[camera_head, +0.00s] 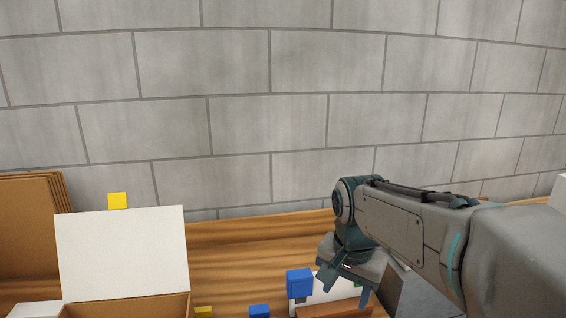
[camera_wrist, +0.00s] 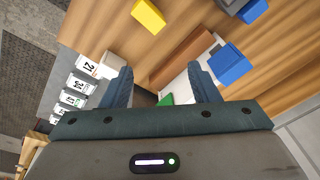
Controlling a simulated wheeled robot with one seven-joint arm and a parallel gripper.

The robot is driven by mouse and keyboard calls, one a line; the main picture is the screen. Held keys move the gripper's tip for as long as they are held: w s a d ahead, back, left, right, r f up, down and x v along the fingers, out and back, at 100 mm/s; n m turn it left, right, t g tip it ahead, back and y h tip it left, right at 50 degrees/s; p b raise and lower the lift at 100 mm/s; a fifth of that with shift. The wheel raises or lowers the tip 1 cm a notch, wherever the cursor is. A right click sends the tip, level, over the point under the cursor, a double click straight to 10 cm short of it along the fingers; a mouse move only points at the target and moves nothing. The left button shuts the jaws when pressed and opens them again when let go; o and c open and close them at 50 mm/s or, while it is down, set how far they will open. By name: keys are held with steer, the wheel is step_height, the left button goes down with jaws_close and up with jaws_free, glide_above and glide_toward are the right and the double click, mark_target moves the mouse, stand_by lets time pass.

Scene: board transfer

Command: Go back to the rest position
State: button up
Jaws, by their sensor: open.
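My gripper (camera_head: 348,284) hangs at the lower right of the head view, pointing down over the wooden table (camera_head: 235,255). Its two fingers are apart, and the wrist view also shows the open gripper (camera_wrist: 160,86) with nothing held. Below it are a white box or tray (camera_wrist: 178,84) with a brown edge (camera_wrist: 188,52) and a green piece (camera_wrist: 166,99), partly hidden by my gripper. A blue cube (camera_head: 300,282) stands near my gripper's left side in the head view; a blue block also shows right of the fingers in the wrist view (camera_wrist: 230,66).
A white panel (camera_head: 122,252) stands upright at left, with a yellow cube (camera_head: 118,201) above its edge. Brown boards (camera_head: 28,225) lean at far left. Another blue cube (camera_head: 259,311) and yellow cube (camera_head: 204,312) lie at the bottom. Numbered white tags (camera_wrist: 84,64) show in the wrist view.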

steer(key=s+d+f+n, duration=0.1)
steer(key=s+f+n, duration=0.2)
steer(key=s, duration=0.2)
steer(key=s+d+f+n+t, duration=0.1)
steer(key=s+d+f+n, duration=0.1)
steer(key=s, duration=0.4)
steer(key=shift+d+f+n, duration=0.15)
steer(key=shift+f+n, duration=0.4)
steer(key=shift+n, duration=0.25)
